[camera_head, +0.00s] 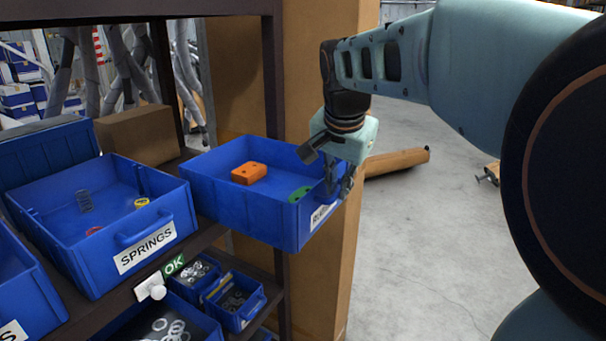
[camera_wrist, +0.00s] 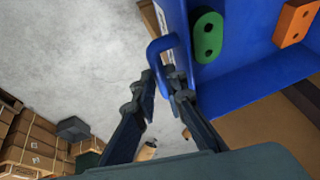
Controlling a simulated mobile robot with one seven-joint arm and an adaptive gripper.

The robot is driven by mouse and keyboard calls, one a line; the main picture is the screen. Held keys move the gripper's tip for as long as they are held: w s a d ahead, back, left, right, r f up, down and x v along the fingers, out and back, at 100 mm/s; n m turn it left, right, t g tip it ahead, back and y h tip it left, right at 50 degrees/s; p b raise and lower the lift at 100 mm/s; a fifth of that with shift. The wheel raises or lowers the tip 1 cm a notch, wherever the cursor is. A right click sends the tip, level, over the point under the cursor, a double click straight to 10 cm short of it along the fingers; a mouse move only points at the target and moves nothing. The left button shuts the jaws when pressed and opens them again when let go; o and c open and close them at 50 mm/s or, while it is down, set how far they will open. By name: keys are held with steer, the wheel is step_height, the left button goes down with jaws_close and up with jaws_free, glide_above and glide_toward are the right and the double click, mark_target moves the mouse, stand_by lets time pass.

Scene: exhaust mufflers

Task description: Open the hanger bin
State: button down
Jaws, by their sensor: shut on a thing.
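A blue bin (camera_head: 223,206) juts out from the shelf at the right end of the row, with its label (camera_head: 322,215) mostly hidden by my gripper. An orange two-hole block (camera_head: 249,173) and a green two-hole piece (camera_head: 300,194) lie in it. In the wrist view, the green piece (camera_wrist: 207,37) and orange block (camera_wrist: 296,22) show inside the bin wall (camera_wrist: 240,100). My gripper (camera_head: 342,182) is at the bin's front, shut on its blue handle (camera_wrist: 158,46). In the wrist view, the fingers (camera_wrist: 163,82) close at the handle's lower part.
A blue bin labelled SPRINGS (camera_head: 100,240) stands to the left on the shelf. Smaller bins (camera_head: 232,298) with metal parts sit below. A cardboard box (camera_head: 138,137) is behind. Grey floor (camera_head: 430,240) is open to the right, with a brown cardboard piece (camera_head: 396,162) lying on it.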

steer(key=shift+d, duration=0.15)
steer(key=c, duration=2.2)
jaws_free()
steer(key=shift+c, duration=0.2)
step_height(320, 180, up, 10)
